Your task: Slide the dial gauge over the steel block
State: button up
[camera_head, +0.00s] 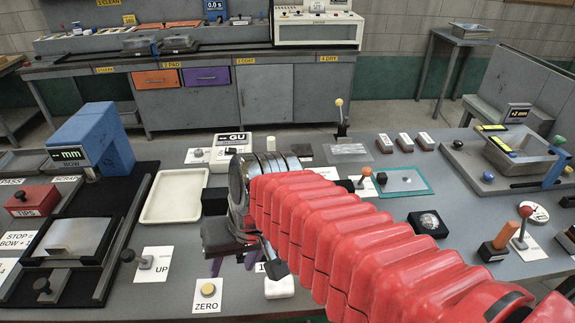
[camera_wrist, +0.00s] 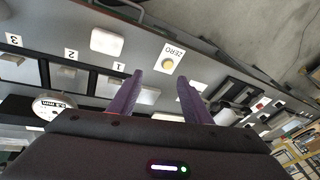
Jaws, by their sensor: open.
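In the wrist view the dial gauge (camera_wrist: 55,103), a pale round housing with a small "mm" readout, stands at the left. My arm appears to hide it in the head view. A pale steel piece (camera_wrist: 108,88), probably the steel block, lies in a dark frame near labels 1 and 2, partly hidden by a finger. My gripper (camera_wrist: 160,82) is open and empty, its purple fingers apart over the bench beside the frame. It also shows in the head view (camera_head: 232,250), left of label 1. The gauge is left of the fingers in the wrist view, clear of them.
A yellow ZERO button (camera_head: 208,290) and a white block (camera_head: 280,287) lie near my gripper. A cream tray (camera_head: 174,196) is behind to the left. A blue unit (camera_head: 108,135) with an "mm" readout stands further left. Several levers and fixtures crowd the right side.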

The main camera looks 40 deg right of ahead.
jog(key=w+d+f+m+t+y, duration=0.4)
jog(key=w+d+m+y, duration=0.6)
jog(key=m, duration=0.7)
jog(key=s+d+m+t+h, duration=0.2)
jog(key=d+m+t+h, duration=0.6)
jog(key=d, duration=1.5)
jog(key=m+t, duration=0.2)
jog(key=m, duration=0.3)
jog(key=shift+s+d+f, duration=0.15)
jog(key=shift+d+f, duration=0.1)
jog(key=shift+f, duration=0.1)
jog(key=x, duration=1.3)
jog(key=shift+w+r, duration=0.1)
jog(key=shift+w, duration=0.35)
jog(key=shift+c, duration=0.5)
